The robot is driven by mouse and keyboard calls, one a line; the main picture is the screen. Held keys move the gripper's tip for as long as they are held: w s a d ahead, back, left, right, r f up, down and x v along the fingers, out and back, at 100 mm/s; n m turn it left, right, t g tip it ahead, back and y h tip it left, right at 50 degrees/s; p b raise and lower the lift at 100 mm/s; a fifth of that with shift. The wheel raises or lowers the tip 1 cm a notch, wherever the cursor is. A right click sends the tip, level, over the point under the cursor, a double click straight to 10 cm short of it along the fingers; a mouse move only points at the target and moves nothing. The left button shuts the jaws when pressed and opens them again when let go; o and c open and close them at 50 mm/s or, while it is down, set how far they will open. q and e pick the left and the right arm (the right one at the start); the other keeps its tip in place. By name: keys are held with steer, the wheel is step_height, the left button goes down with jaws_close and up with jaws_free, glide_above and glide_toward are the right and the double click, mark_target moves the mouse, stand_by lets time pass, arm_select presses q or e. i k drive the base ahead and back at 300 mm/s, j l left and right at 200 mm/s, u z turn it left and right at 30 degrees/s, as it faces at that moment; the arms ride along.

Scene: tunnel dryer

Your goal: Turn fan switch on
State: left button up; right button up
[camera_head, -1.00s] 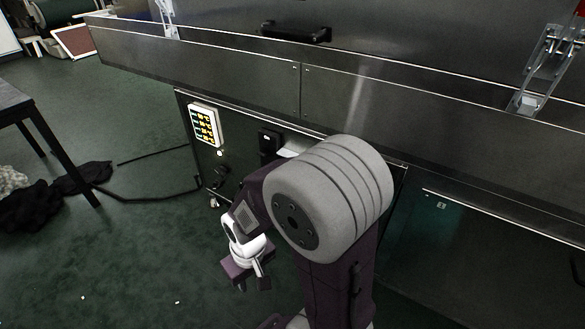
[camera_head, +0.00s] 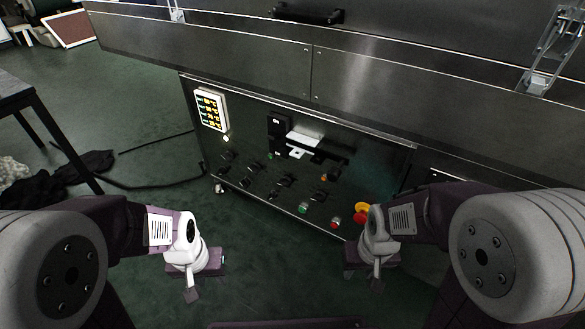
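The dryer's control panel (camera_head: 240,138) faces me below the long metal body. Several small black rotary switches (camera_head: 253,167) sit in rows on its lower left part; I cannot tell which one is the fan switch, as their labels are too small to read. My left gripper (camera_head: 205,278) hangs low in front of the panel, left of centre, apart from it. My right gripper (camera_head: 372,275) hangs low in front of the panel's lower right part, near the red and yellow button. Both look empty; their finger gaps are not clear.
A lit display (camera_head: 211,109) is at the panel's upper left. A green button (camera_head: 303,209), a red button (camera_head: 335,222) and a yellow-ringed emergency stop (camera_head: 362,209) sit low right. A dark table (camera_head: 22,108) stands at the left. Green floor is open between.

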mark_target(245, 183)
steer(key=i+j+u, duration=0.15)
steer(key=j, duration=0.35)
steer(key=i+j+u, duration=0.2)
steer(key=j, duration=0.25)
steer(key=i+j+u, duration=0.15)
steer(key=i+j, duration=0.2)
steer(key=j, duration=0.1)
